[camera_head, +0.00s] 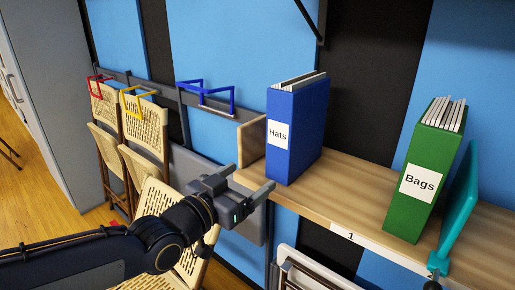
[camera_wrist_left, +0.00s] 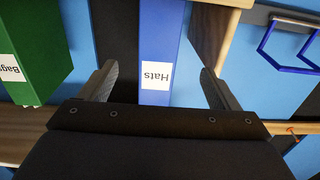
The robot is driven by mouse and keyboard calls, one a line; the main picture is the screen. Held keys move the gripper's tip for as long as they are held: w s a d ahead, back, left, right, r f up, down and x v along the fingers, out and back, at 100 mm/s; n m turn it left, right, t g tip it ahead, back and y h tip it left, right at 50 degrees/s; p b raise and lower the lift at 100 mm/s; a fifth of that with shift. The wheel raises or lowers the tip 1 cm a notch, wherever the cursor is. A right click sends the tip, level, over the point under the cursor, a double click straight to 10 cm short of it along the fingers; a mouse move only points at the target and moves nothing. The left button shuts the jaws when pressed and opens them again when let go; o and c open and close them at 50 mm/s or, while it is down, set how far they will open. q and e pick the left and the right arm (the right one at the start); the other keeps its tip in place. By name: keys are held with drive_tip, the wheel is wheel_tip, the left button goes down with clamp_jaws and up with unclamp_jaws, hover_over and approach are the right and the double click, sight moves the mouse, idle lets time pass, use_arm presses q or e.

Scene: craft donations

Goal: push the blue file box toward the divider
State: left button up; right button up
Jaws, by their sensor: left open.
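The blue file box (camera_head: 297,130), labelled "Hats", stands upright on the wooden shelf with papers showing at its top. It also shows in the left wrist view (camera_wrist_left: 160,40), its label upside down. An upright wooden divider (camera_head: 251,143) stands just left of the box at the shelf's end; in the wrist view the divider (camera_wrist_left: 211,35) is to the right, with a narrow gap between. My left gripper (camera_head: 250,180) is open and empty in front of the box's lower left. In the wrist view its fingers (camera_wrist_left: 158,78) appear on either side of the box's front.
A green file box (camera_head: 423,170), labelled "Bags", stands tilted to the right, close to a teal bookend (camera_head: 458,208). Bare shelf (camera_head: 355,185) lies between the two boxes. Folding chairs (camera_head: 140,130) and coloured wall hooks (camera_head: 207,95) are at the left.

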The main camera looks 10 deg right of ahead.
sight(277, 157)
use_arm(q)
drive_tip(key=p+x, duration=0.1)
drive_tip(key=x, duration=0.3)
drive_tip(key=p+x, duration=0.2)
drive_tip(key=x, duration=0.2)
drive_tip(key=shift+s+d+r, duration=0.1)
drive_tip(key=shift+d+r, duration=0.05)
drive_tip(key=shift+r, duration=0.1)
drive_tip(key=x, duration=0.3)
drive_tip(key=b+x, duration=0.1)
drive_tip(key=x, duration=0.1)
drive_tip(key=shift+f, duration=0.3)
drive_tip(key=shift+w+d, duration=0.3)
drive_tip(key=shift+w, duration=0.1)
